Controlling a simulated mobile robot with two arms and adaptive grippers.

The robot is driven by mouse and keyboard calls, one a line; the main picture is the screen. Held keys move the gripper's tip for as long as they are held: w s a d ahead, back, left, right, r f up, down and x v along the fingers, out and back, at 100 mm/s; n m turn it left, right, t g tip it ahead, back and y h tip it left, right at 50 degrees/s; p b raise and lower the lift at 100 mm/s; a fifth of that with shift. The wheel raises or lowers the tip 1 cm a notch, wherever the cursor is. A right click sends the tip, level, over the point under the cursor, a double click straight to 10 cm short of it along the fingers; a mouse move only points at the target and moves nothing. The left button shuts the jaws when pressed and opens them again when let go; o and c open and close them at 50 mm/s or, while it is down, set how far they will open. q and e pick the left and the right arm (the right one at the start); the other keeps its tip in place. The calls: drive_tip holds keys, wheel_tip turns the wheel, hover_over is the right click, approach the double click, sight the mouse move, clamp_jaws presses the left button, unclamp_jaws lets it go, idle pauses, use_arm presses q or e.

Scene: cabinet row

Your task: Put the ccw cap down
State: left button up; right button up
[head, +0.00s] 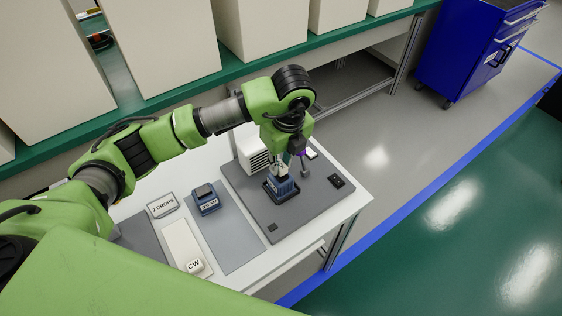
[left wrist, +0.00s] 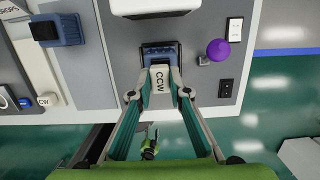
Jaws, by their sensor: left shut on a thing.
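The white ccw cap (left wrist: 160,92), lettered CCW, is between the fingers of my left gripper (left wrist: 161,76) in the left wrist view. The gripper is shut on it. A blue block (left wrist: 160,50) lies just beyond the fingertips. In the head view my left gripper (head: 283,172) points down at this blue block (head: 281,190) on the dark grey mat (head: 262,222). The cap is hard to make out there. I cannot tell whether it touches the block.
A white CW cap (head: 194,266) sits on a pale strip at the left. A second blue block (head: 206,197) stands on a grey strip beside a DROPS sign (head: 162,204). A vented white box (head: 252,155), purple knob (left wrist: 217,49) and black switch (head: 336,181) are near the gripper.

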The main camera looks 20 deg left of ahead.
sight(285, 169)
use_arm(q)
drive_tip(key=shift+f, duration=0.6)
drive_tip(key=o, duration=0.8)
drive_tip(key=shift+f, duration=0.1)
drive_tip(key=shift+d+r, duration=0.1)
drive_tip(key=shift+r, duration=0.2)
wheel_tip(285, 169, up, 12)
drive_tip(key=s+d+b, duration=0.1)
drive_tip(key=shift+d+f, duration=0.15)
drive_tip(key=shift+f, duration=0.1)
